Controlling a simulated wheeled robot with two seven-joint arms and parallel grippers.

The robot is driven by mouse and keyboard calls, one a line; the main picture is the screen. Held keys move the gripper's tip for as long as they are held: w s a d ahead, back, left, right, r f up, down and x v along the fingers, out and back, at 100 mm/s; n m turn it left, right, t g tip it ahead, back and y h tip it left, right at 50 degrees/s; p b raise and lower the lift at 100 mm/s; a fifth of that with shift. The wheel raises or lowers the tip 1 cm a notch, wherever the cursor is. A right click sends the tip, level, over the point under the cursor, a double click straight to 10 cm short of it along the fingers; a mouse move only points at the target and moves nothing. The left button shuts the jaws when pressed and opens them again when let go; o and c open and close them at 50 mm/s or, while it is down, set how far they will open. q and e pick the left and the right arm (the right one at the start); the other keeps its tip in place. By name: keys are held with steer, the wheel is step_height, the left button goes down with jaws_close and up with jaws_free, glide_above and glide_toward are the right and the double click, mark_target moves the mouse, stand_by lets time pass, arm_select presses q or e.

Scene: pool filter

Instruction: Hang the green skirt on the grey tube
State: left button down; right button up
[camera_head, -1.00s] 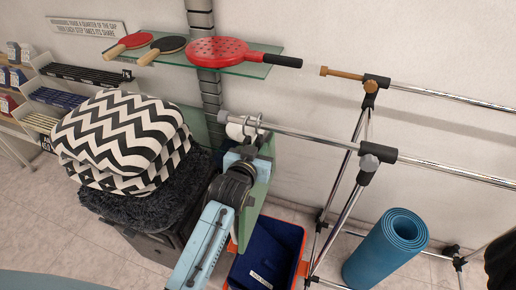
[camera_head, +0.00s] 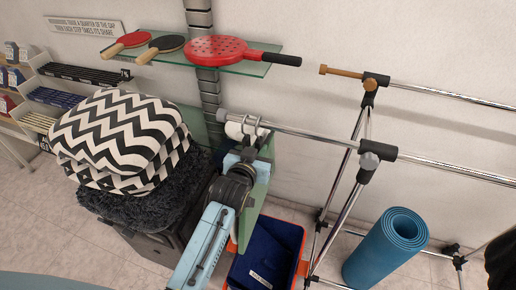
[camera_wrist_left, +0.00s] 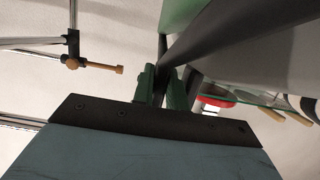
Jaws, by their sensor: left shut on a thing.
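The grey tube (camera_head: 300,133) is a chrome rail with a grey end cap, running from the centre to the right in the head view. The green skirt (camera_head: 262,190) hangs below its free end, mostly hidden behind my left arm. Metal hanger hooks (camera_head: 250,128) above the skirt overlap the tube close to its cap; I cannot tell if they rest on it. My left gripper (camera_head: 246,152) is shut on the skirt's hanger just below the hooks. In the left wrist view its fingertips (camera_wrist_left: 160,84) close around a dark bar. My right gripper is not in view.
A second rail (camera_head: 450,98) with a brown end peg (camera_head: 340,73) runs higher behind. A glass shelf (camera_head: 165,57) holds paddles at the back. Patterned cushions (camera_head: 120,140) stand left, an orange crate (camera_head: 298,272) below, and a rolled blue mat (camera_head: 385,250) at the right.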

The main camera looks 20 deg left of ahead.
arm_select(q)
steer(key=shift+f, duration=0.1)
steer(key=c, duration=1.3)
jaws_free()
steer(key=shift+s, duration=0.1)
steer(key=v, duration=1.3)
steer(key=shift+s, duration=0.15)
